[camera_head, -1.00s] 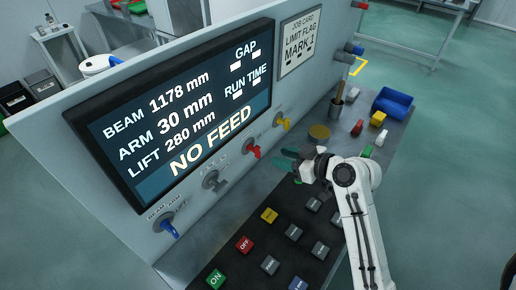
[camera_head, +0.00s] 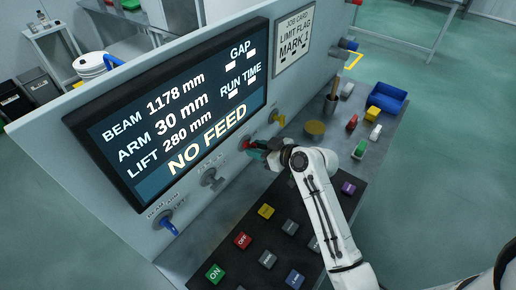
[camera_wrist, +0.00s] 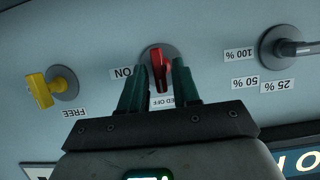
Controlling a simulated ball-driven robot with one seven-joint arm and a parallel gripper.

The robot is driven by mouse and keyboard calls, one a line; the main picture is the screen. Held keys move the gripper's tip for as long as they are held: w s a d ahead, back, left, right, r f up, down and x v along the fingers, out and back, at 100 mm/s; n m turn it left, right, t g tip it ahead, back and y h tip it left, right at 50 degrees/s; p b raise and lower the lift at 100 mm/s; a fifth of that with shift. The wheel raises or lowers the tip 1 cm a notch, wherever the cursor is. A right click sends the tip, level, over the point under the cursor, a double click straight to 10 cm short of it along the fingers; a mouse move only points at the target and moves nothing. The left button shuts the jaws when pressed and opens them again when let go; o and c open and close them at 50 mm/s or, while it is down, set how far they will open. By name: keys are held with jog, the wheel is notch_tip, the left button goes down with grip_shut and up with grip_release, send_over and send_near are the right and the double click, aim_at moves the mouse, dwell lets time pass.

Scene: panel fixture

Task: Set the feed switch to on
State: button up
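The feed switch is a red lever on a round grey base on the upright panel. In the wrist view the red lever (camera_wrist: 160,68) points toward the label marked OFF (camera_wrist: 166,102), with the ON label (camera_wrist: 122,72) to its left. In the head view the red switch (camera_head: 244,145) shows just past my fingertips. My gripper (camera_head: 256,150) is at the panel. In the wrist view my gripper (camera_wrist: 159,68) is open, its two green fingers on either side of the lever. I cannot tell whether either finger touches it. The display (camera_head: 175,110) reads NO FEED.
A yellow switch (camera_wrist: 40,90) marked FREE and a grey lever (camera_wrist: 290,47) with percent labels flank the red one. A blue lever (camera_head: 168,226) is farther along the panel. The button board (camera_head: 275,230) lies below; a blue bin (camera_head: 388,100) and small blocks are at the right.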

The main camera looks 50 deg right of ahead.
grip_shut()
jog(key=shift+m+y, duration=0.3)
jog(key=m+t+y, duration=0.1)
jog(key=m+y, duration=0.1)
jog(key=m, duration=0.2)
jog(key=m+t+y+b, duration=0.1)
jog(key=m+y, duration=0.1)
jog(key=m, duration=0.2)
jog(key=d+f+m+y, duration=0.1)
jog(key=m+y, duration=0.1)
jog(key=m, duration=0.2)
jog(key=shift+d+m+t+b, duration=0.1)
jog(key=shift+m+t+b, duration=0.3)
dwell(0.4)
dwell(0.5)
jog(key=shift+o, duration=0.9)
grip_release()
